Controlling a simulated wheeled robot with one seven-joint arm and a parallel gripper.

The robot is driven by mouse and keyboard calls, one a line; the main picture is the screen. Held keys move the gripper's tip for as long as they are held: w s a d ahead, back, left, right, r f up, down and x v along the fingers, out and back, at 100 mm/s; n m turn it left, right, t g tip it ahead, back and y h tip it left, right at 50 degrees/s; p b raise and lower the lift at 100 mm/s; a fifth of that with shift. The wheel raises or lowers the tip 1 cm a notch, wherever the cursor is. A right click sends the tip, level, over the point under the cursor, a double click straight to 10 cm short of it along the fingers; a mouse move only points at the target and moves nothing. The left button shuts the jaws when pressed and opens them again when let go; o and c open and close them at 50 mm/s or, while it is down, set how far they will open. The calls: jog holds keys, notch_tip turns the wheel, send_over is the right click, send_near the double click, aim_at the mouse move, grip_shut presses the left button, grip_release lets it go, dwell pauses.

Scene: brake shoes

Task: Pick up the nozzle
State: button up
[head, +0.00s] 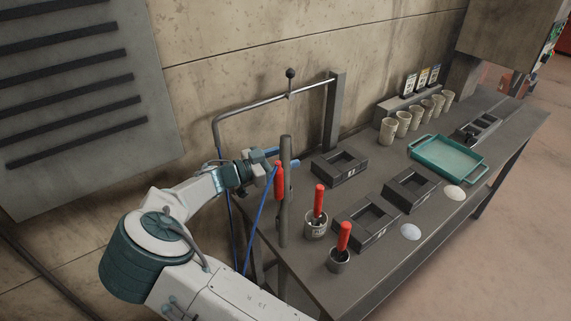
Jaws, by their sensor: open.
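A red, handle-like piece (279,182) hangs upright against the left side of a grey post (286,215) at the near left end of the workbench. A blue hose (259,228) runs down from beside it, so I take it to be the nozzle. My gripper (284,157) is open, with blue fingers at the post, just above the top of the red piece. One fingertip shows on each side of the post. Whether the fingers touch the post or the red piece cannot be told. The post hides part of the gripper.
Two red-handled tools stand in a labelled can (316,228) and a dark cup (338,262) right of the post. Dark boxes (340,167), a teal tray (447,157) and several beige cups (388,131) stand farther along the bench. A bent pipe frame (262,109) rises behind.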

jog(key=shift+w+d+f, duration=0.1)
jog(key=shift+w+d, duration=0.1)
jog(key=shift+d, duration=0.15)
jog(key=c, duration=1)
jog(key=shift+o, duration=0.2)
